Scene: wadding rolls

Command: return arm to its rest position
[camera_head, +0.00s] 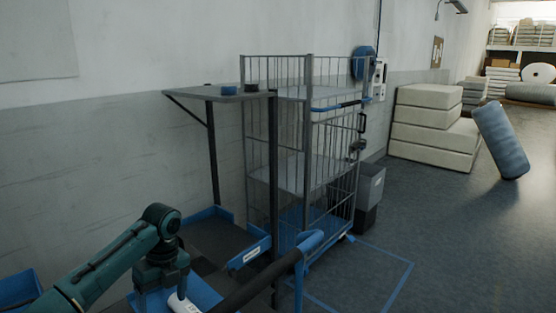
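My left arm, dark teal, comes in from the lower left and bends down at the wrist. My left gripper (162,278) points downward near the bottom edge, over a blue-edged cart or tray area. Its fingertips are not clearly visible, so I cannot tell whether it is open or holds anything. A small white rounded thing (183,303) shows just beside it at the bottom edge; I cannot tell whether they touch. My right arm and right gripper are not in view.
A wire cage trolley (308,120) and a grey raised shelf (215,94) stand ahead against the wall. A dark bar with a blue end (309,240) lies close on the right. Stacked pale blocks (430,135) and a tilted blue roll (502,140) stand farther right.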

